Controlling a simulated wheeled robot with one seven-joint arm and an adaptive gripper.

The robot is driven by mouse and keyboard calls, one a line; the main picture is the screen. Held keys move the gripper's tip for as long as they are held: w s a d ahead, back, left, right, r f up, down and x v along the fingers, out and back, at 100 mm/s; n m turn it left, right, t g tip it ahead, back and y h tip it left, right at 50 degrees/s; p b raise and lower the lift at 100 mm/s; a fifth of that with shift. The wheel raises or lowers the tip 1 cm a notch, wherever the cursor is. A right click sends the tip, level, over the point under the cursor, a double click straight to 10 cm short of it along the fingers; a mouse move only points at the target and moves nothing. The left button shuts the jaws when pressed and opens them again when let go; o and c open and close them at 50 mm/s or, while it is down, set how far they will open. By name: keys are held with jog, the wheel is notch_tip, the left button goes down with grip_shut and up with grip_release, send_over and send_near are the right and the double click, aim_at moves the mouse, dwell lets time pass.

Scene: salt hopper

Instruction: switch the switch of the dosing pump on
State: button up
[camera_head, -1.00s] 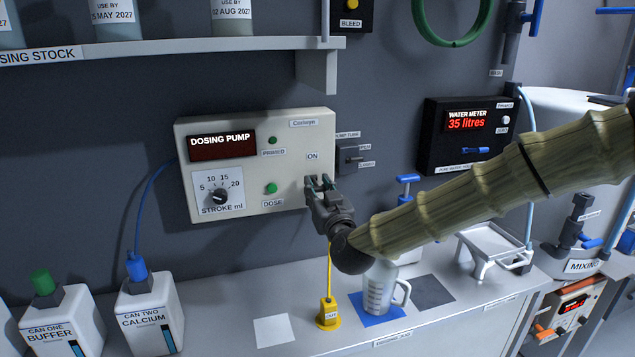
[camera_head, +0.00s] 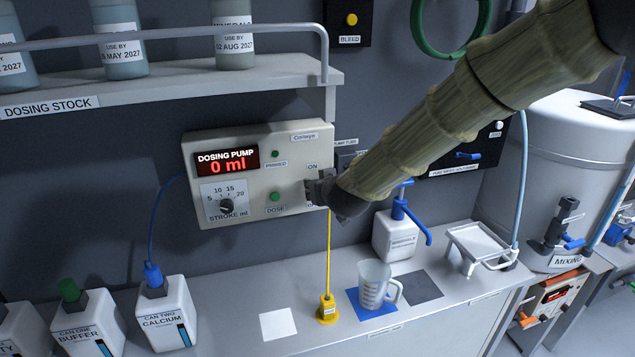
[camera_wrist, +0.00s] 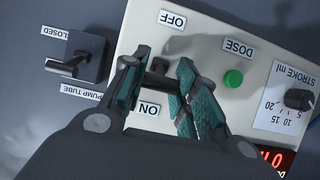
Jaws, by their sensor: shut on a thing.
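The dosing pump (camera_head: 292,150) is a pale box on the wall, and its red display (camera_head: 228,161) is lit and reads 0 ml. My gripper (camera_head: 317,188) is at the pump's right side, below the ON label. In the wrist view, which is upside down, my gripper (camera_wrist: 160,76) has its teal-padded fingers closed around the dark switch (camera_wrist: 158,66) between the ON and OFF labels. The fingers partly hide the switch, so its exact tilt is hard to tell. The green DOSE button (camera_wrist: 233,78) is beside the fingers, apart from them.
The pump tube lever (camera_wrist: 70,65) is close beside one finger. A shelf (camera_head: 200,82) with bottles is above the pump. Below, the bench has a clear jug (camera_head: 372,285) on a blue mat, a yellow nozzle (camera_head: 327,308) and white cans (camera_head: 165,312).

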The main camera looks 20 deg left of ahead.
jog(key=shift+w+r, duration=0.1)
jog(key=shift+r, duration=0.05)
dwell(0.4)
jog(key=o, duration=1)
jog(key=shift+o, duration=0.2)
jog(key=v, duration=1.2)
